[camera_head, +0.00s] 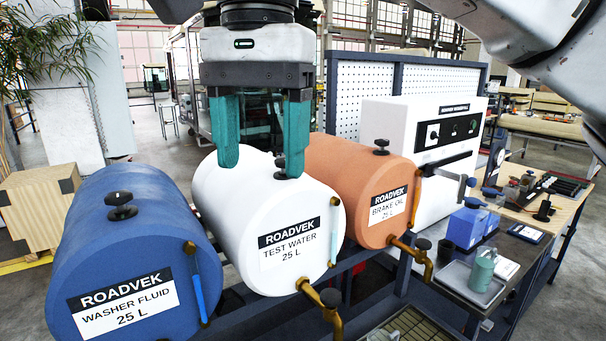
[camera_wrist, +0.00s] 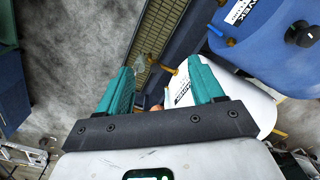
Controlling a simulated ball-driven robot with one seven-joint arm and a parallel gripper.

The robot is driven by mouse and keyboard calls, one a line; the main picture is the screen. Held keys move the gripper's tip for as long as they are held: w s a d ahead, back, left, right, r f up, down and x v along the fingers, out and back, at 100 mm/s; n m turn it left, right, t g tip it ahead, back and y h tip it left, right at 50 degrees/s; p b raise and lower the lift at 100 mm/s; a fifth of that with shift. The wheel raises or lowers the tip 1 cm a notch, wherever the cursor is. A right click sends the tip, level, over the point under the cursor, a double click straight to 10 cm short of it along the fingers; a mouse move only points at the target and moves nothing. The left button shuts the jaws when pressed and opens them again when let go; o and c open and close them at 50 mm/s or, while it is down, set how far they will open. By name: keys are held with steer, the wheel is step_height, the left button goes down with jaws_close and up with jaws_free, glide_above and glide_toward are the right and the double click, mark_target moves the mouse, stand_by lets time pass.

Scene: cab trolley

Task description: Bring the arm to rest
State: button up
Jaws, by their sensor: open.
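My gripper (camera_head: 262,140) is open, its two teal fingers pointing down in front of the white test water drum (camera_head: 235,215) in the head view. The wrist view shows the gripper (camera_wrist: 160,90) with its fingers apart and no object clearly held between them. The white drum (camera_wrist: 258,108) lies partly behind the right finger there. Part of my arm crosses the top right of the head view. Whether the fingers touch the drum cannot be told.
A blue washer fluid drum (camera_head: 130,250) lies left and an orange brake oil drum (camera_head: 365,175) right. Brass taps (camera_head: 322,300) stick out in front. A white cabinet (camera_head: 425,150) and a bench (camera_head: 555,190) with tools stand at right.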

steer(key=w+a+f+n+y+b, duration=0.1)
steer(key=w+f+n+y, duration=0.1)
steer(key=f, duration=0.5)
steer(key=w+a+f+n+y, duration=0.2)
steer(key=f, duration=0.4)
steer(key=s+d+f+t+y+b, duration=0.15)
steer(key=d+f, duration=0.25)
steer(key=f, duration=0.9)
steer(key=d+f+t+y, duration=0.15)
steer(key=d+f, duration=0.25)
steer(key=f, duration=0.9)
steer(key=s+d+f+m+h+b, duration=0.2)
steer(key=s+d+f+h, duration=0.3)
steer(key=s+d+f, duration=1.5)
steer(key=s+d+f+g+h, duration=0.2)
steer(key=s+d, duration=0.4)
steer(key=s, duration=0.3)
steer(key=shift+s+d+f+n+h, duration=0.15)
steer(key=shift+s+f+n+h, duration=0.2)
steer(key=shift+f, duration=0.5)
